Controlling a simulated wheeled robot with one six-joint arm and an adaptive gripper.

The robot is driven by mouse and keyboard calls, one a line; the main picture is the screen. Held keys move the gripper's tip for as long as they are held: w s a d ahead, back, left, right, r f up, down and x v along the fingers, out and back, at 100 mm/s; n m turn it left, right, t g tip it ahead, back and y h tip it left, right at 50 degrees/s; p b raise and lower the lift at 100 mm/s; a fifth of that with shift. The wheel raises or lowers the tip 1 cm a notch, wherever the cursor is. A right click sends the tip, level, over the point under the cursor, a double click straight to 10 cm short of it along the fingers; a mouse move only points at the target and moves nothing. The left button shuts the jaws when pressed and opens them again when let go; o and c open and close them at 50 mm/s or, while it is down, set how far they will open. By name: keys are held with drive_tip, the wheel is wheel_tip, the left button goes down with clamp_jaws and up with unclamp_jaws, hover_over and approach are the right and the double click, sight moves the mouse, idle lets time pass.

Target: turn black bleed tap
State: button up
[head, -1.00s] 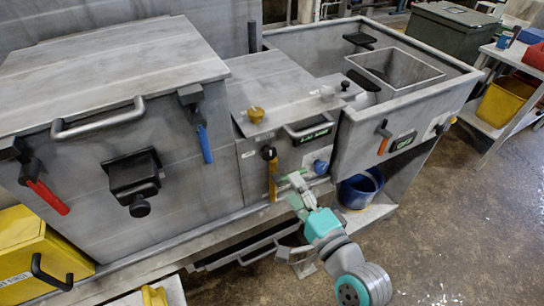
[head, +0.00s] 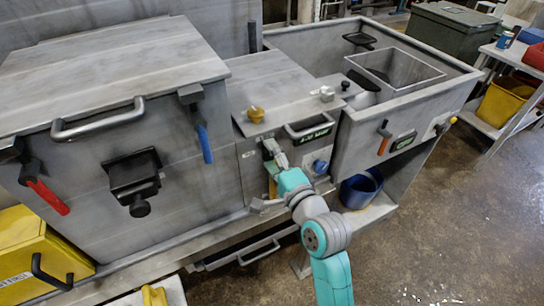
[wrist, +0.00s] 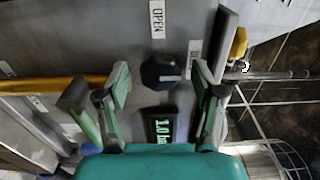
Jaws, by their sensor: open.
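The black bleed tap (wrist: 160,72) is a dark faceted knob on the grey panel, next to a label reading OPEN. In the wrist view it sits between the fingers of my gripper (wrist: 160,82), with a gap on each side. My gripper is open and empty; how far its tips are from the panel is hard to judge. In the head view my gripper (head: 273,150) is at the front of the middle unit and hides the tap.
A small display (wrist: 160,128) reads about 1.0 bar. A blue bucket (head: 360,188) stands below right.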

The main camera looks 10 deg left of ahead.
drive_tip(key=c, duration=1.1)
drive_tip(key=shift+c, duration=0.2)
drive_tip(key=shift+n, duration=0.4)
drive_tip(key=n, duration=0.7)
drive_tip(key=shift+n, duration=0.3)
drive_tip(key=n, duration=0.4)
drive_tip(key=shift+n, duration=2)
